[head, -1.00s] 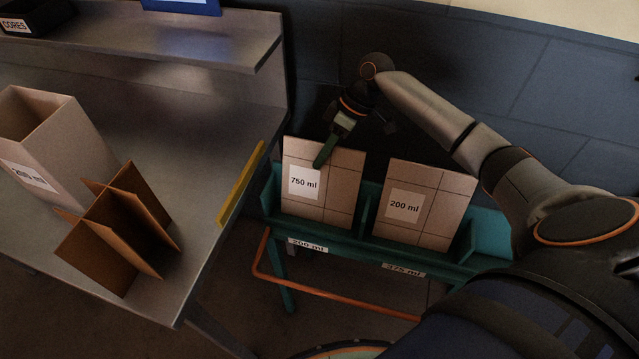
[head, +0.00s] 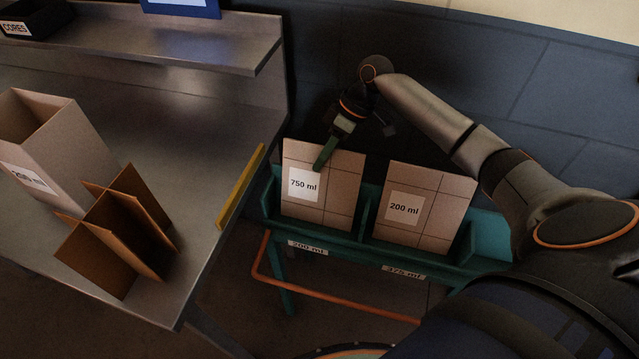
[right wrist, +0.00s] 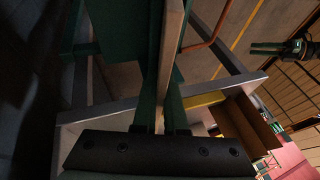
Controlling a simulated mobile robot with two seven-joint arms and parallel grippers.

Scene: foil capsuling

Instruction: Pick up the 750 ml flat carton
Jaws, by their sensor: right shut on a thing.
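The 750 ml flat carton (head: 337,195) is a tan creased sheet with a white label. It stands, leaning slightly, in the left bay of the teal rack (head: 345,238). My right gripper (head: 322,160) has its green fingers at the carton's top edge and is shut on it. In the right wrist view the carton (right wrist: 172,45) shows edge-on between the fingers (right wrist: 163,100). The carton's lower edge is hidden by the rack front. My left gripper (right wrist: 268,48) shows small in the right wrist view, its two fingers apart and empty.
A 200 ml flat carton (head: 425,215) stands in the neighbouring bay to the right. The metal bench (head: 190,130) with a yellow strip (head: 241,186) lies close on the left. It bears an open carton (head: 75,150) and brown dividers (head: 120,230). An orange rail (head: 330,296) runs below the rack.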

